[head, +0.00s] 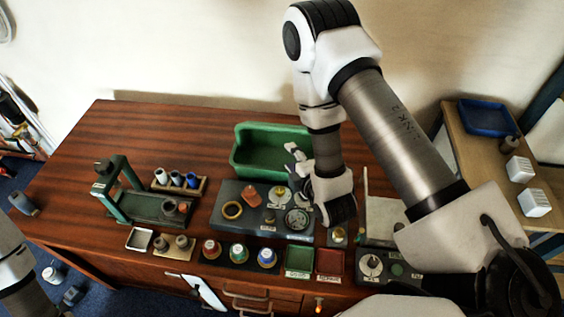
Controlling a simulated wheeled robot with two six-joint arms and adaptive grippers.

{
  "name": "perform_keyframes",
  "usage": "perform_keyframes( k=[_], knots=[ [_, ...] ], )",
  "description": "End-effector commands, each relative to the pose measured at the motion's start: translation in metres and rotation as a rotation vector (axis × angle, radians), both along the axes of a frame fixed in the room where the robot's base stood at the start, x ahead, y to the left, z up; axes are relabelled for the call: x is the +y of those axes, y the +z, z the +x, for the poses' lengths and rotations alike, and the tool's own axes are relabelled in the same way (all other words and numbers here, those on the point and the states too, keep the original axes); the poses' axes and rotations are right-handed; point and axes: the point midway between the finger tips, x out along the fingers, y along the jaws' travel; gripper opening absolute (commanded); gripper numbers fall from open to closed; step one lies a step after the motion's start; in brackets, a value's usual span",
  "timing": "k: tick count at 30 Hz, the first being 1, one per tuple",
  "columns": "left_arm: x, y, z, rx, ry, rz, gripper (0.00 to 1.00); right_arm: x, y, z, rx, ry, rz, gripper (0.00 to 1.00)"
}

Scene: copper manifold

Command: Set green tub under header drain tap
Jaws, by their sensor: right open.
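The green tub (256,167) stands upright near the back of the wooden table, left of my right forearm. Its inside looks empty where it shows, and its right end is partly hidden. My right gripper (296,158) is at the tub's front right, with its pale fingers open by the wall. I cannot tell whether they touch it. My left arm shows only in part at the lower left edge, and its gripper is out of frame. I cannot make out a header or a drain tap.
A grey fixture board (237,190) with a brass ring and gauges lies in front of the tub. A green stand (117,190) and a rack of small cylinders (161,187) are to the left. The table's back left (150,125) is clear. A blue tray (487,118) sits far right.

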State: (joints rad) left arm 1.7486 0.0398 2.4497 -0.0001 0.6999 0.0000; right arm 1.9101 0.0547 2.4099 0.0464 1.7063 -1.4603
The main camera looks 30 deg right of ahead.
Motion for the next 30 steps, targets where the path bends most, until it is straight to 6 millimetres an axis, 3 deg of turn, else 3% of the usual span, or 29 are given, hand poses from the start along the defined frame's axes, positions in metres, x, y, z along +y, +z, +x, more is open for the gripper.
perform_keyframes(
  k=[1,7,17,24,30],
  knots=[
    [0.0,-0.038,0.0,0.0,0.0,0.0,0.44,-0.002,-0.013,0.013,-0.08,0.003,-0.029,0.47],
    [0.0,-0.071,0.0,-0.001,0.0,0.0,0.44,-0.004,-0.002,0.035,-0.187,-0.007,-0.028,0.47],
    [0.0,-0.058,0.001,-0.002,0.0,0.0,0.44,-0.008,0.003,0.071,-0.199,-0.008,-0.025,0.47],
    [0.0,-0.05,0.001,-0.001,0.0,0.0,0.44,-0.011,-0.002,0.111,-0.198,-0.007,-0.024,0.47],
    [0.0,-0.05,0.0,-0.001,0.0,0.0,0.44,-0.012,-0.004,0.114,-0.195,-0.008,-0.024,0.47]
  ],
)
